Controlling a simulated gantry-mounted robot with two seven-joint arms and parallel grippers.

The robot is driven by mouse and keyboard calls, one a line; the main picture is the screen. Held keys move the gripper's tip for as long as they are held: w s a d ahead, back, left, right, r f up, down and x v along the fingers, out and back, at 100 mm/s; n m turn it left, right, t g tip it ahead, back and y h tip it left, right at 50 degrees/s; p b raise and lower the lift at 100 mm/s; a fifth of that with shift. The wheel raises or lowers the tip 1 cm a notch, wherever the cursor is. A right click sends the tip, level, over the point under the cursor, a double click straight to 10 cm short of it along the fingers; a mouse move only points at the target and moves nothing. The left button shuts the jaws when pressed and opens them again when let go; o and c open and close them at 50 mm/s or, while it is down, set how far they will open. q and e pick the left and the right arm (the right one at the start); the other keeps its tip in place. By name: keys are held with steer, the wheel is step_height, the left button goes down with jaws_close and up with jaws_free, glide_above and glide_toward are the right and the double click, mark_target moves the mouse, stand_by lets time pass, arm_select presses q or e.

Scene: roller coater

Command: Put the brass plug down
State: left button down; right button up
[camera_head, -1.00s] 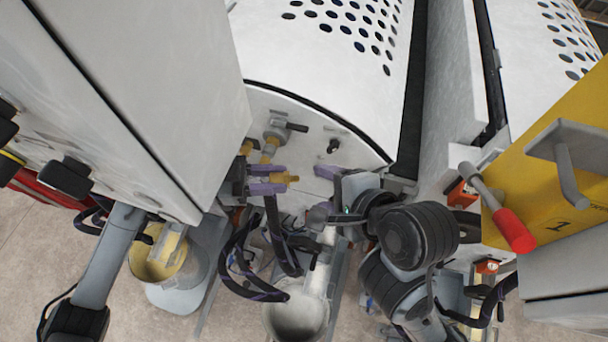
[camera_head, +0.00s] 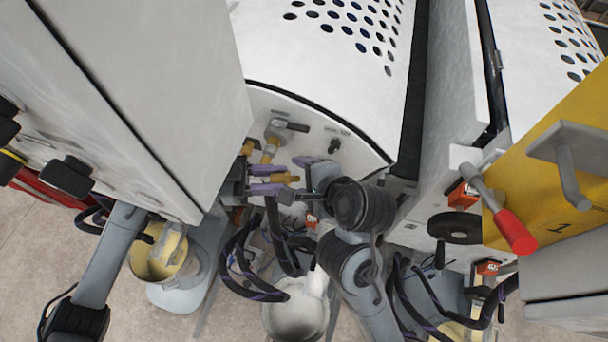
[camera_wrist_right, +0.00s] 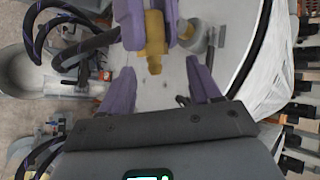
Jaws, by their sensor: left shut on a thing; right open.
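The brass plug (camera_head: 287,178) is held sideways between the purple fingers of my left gripper (camera_head: 268,179), in front of the white machine's end panel. In the right wrist view the plug (camera_wrist_right: 155,42) points its narrow end toward my right gripper (camera_wrist_right: 161,75). My right gripper (camera_head: 297,179) is open and empty, its two fingers spread near the plug's free end. I cannot tell whether they touch it. Part of the plug is hidden by the left fingers.
A brass fitting with a grey valve (camera_head: 277,130) sits on the end panel just above. A pale bucket (camera_head: 296,315) and a yellowish pail (camera_head: 160,255) stand below. A yellow panel with a red-handled lever (camera_head: 514,230) is at right.

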steer(key=shift+c, duration=0.2)
jaws_close()
arm_select(q)
steer(key=c, duration=0.7)
jaws_free()
